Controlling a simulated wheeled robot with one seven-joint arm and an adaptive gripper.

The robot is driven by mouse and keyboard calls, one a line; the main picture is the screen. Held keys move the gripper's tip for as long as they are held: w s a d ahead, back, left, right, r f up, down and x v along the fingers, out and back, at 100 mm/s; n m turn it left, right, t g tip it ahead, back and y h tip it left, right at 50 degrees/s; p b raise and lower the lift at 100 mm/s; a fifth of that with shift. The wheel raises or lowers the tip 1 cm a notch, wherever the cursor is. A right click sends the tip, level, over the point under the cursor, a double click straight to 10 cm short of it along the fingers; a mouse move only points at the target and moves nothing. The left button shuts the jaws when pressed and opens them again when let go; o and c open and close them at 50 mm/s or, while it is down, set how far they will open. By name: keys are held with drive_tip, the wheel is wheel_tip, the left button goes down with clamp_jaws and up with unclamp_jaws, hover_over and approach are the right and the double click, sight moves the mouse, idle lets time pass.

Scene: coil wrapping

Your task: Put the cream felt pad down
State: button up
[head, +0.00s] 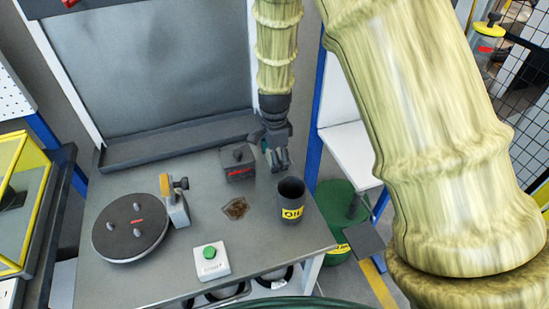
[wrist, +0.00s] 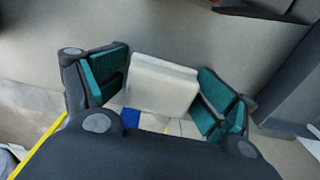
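The cream felt pad (wrist: 162,86) is a pale, thick block between the teal-lined fingers of my gripper (wrist: 164,84) in the wrist view. Both fingers appear to touch its sides, so my gripper is shut on it. In the head view my gripper (head: 277,157) points down over the back right of the grey table (head: 150,272), between a dark box and the oil cup. The pad cannot be made out in the head view. How high the fingertips are above the table is hard to tell.
The dark oil cup (head: 291,203) stands just in front of my gripper, and the dark box (head: 238,164) is to its left. A brown patch (head: 235,208), a green-button box (head: 211,260), a round turntable (head: 130,226) and an upright clamp (head: 176,202) are on the table.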

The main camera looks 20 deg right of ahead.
drive_tip(key=shift+w+r, duration=0.1)
drive_tip(key=shift+r, duration=0.65)
wheel_tip(320, 180, up, 12)
drive_tip(key=b, duration=0.1)
drive_tip(key=shift+b, duration=0.35)
